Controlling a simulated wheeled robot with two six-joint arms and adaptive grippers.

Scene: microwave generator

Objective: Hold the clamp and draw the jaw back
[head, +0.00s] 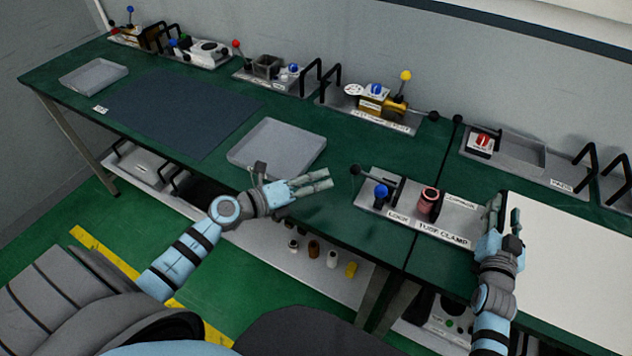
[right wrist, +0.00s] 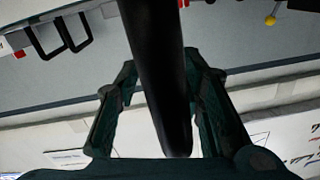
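The tube clamp (head: 442,238) is a light plate lettered "TUBE CLAMP" on the green bench. It carries a reddish tube piece (head: 428,201), a blue knob (head: 380,192) and a black-knobbed lever at its left end. My right gripper (head: 503,212) is at the clamp's right end and covers that part. In the right wrist view a thick black bar (right wrist: 160,80) reaches between the spread fingers of my right gripper (right wrist: 160,60); contact at the fingertips is unclear. My left gripper (head: 322,180) is open and empty, left of the clamp.
A grey tray (head: 278,146) lies behind my left gripper. A fixture with a yellow-knobbed lever (head: 405,77) stands behind the clamp. A white board (head: 570,250) lies at the right. A dark mat (head: 180,112) lies on the left of the bench.

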